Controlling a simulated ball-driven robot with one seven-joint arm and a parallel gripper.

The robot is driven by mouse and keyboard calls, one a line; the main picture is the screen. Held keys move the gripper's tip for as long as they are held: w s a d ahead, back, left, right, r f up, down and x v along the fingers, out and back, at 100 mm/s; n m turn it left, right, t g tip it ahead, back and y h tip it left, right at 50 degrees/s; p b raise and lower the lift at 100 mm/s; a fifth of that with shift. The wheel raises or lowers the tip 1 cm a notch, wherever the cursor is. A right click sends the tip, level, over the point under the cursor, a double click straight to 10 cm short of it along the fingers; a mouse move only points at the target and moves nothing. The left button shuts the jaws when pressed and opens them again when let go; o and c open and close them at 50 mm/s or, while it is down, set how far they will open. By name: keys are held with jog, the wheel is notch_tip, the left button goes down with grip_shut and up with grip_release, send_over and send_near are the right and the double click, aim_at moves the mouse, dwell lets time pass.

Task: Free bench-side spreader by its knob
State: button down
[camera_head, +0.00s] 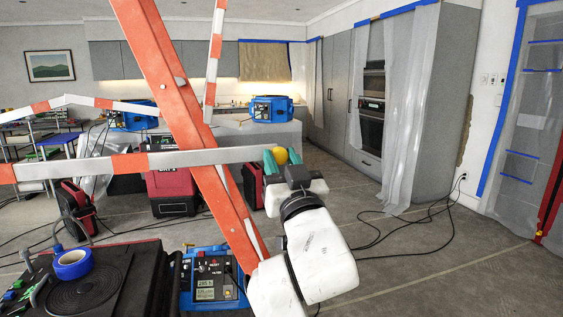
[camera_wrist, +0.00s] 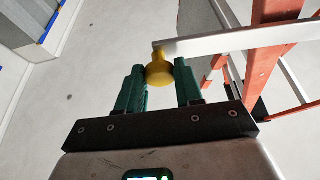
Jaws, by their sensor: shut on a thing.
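The spreader (camera_head: 90,168) is a long bar with white and orange-red sections, running nearly level across the orange ladder frame (camera_head: 187,130). Its right end carries a round yellow knob (camera_head: 280,155). My gripper (camera_head: 277,164) is shut on the knob, with green fingers on both sides of it. In the wrist view the yellow knob (camera_wrist: 160,70) sits between the green fingertips, and the white end of the spreader (camera_wrist: 215,43) meets it from the right. I cannot tell whether the spreader's end is loose from any catch.
A black case with blue tape (camera_head: 73,264) and a blue meter box (camera_head: 212,280) are at the lower left, close to the ladder. A red machine (camera_head: 172,188) stands behind. Cables (camera_head: 420,216) lie on the right floor; the floor between is mostly clear.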

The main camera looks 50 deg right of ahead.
jog(key=f+m+b, duration=0.1)
jog(key=b, duration=0.1)
jog(key=f+m+g+h+b, duration=0.1)
jog(key=f+m+b, duration=0.1)
jog(key=b, duration=0.1)
jog(key=f+m+b, duration=0.1)
jog(key=b, duration=0.1)
jog(key=shift+w+a+f+g+h, duration=0.25)
jog(key=shift+a+g+h, duration=0.05)
jog(key=shift+h, duration=0.1)
jog(key=c, duration=0.8)
grip_release()
jog(key=shift+o, duration=0.2)
jog(key=shift+r, duration=0.1)
jog(key=b+v, duration=0.3)
jog(key=v, duration=0.8)
